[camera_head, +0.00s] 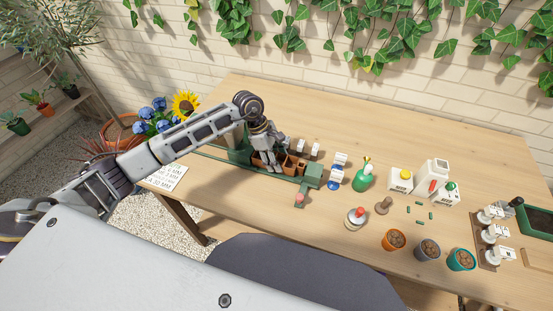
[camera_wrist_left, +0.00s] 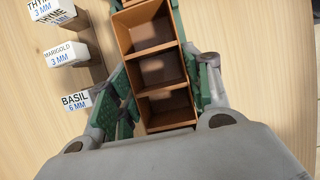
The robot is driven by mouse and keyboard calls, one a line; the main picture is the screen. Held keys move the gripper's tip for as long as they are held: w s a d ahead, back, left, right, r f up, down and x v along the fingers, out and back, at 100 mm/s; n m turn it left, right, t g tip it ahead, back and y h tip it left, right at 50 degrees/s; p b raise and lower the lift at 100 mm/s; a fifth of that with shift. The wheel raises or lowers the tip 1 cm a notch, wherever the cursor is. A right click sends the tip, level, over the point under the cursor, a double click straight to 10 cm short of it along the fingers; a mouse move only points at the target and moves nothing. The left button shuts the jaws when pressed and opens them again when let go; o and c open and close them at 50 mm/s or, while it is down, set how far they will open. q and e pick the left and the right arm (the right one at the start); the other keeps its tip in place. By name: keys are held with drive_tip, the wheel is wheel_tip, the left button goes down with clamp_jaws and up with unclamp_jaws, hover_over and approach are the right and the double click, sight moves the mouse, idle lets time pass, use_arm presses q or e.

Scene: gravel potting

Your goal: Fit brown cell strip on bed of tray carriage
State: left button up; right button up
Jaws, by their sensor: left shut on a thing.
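The brown cell strip (camera_wrist_left: 160,71) is a row of open, empty square cells. It lies lengthwise between the fingers of my left gripper (camera_wrist_left: 163,90) in the wrist view. In the head view the strip (camera_head: 290,164) shows beside my left gripper (camera_head: 268,160), which is shut on it from above and hides part of it. The strip is at the green tray carriage and its rail (camera_head: 211,155). Whether it rests flat on the bed or is slightly above cannot be told. My right gripper is not in view.
A green block (camera_head: 313,175) and a red knob (camera_head: 299,198) are at the rail's right end. Labelled white blocks (camera_head: 315,150) stand close behind. A green bottle (camera_head: 363,178), pots of brown pellets (camera_head: 394,240) and white dispensers (camera_head: 492,233) stand to the right. The table's back is clear.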

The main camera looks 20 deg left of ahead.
use_arm(q)
drive_tip(key=shift+f, duration=0.1)
idle(0.3)
idle(0.3)
drive_tip(key=o, duration=1.3)
drive_tip(key=shift+o, duration=0.2)
drive_tip(key=shift+r+p, duration=1.1)
drive_tip(key=shift+r, duration=2.4)
drive_tip(key=shift+s+f, duration=0.1)
drive_tip(key=shift+s, duration=0.05)
